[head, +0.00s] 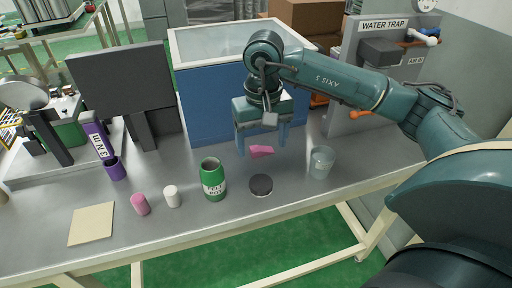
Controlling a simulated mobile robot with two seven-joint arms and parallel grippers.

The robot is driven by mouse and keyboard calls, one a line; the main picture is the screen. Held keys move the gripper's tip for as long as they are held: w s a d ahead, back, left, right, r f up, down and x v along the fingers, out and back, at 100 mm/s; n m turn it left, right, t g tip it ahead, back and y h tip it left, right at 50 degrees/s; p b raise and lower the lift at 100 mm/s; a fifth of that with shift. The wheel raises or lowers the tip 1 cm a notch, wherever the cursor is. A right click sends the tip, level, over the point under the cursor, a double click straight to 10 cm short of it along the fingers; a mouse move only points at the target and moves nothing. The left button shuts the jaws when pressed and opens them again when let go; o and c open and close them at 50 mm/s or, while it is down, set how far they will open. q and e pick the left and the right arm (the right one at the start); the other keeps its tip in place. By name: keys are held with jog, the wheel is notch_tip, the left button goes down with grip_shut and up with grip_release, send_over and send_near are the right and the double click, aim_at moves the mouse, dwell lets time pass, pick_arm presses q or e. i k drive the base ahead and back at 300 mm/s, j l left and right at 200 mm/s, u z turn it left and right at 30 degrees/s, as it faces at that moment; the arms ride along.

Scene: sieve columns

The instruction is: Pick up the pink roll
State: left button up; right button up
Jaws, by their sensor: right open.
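A small pink cylinder (140,204), which looks like the pink roll, stands on the steel table at the front left, beside a white cylinder (172,196). A second pink piece (261,152), flat and angular, shows between the fingertips of my right gripper. My right gripper (261,146) points down and is open, in front of the blue bin and well to the right of the pink cylinder. I cannot tell whether its fingers touch the angular piece. My left gripper is not in view.
A green labelled jar (212,180), a dark round lid (261,186) and a clear cup (321,162) stand along the table's front. The blue bin (205,105) blocks the back.

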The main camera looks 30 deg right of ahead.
aim_at(139, 200)
jog(key=k, duration=1)
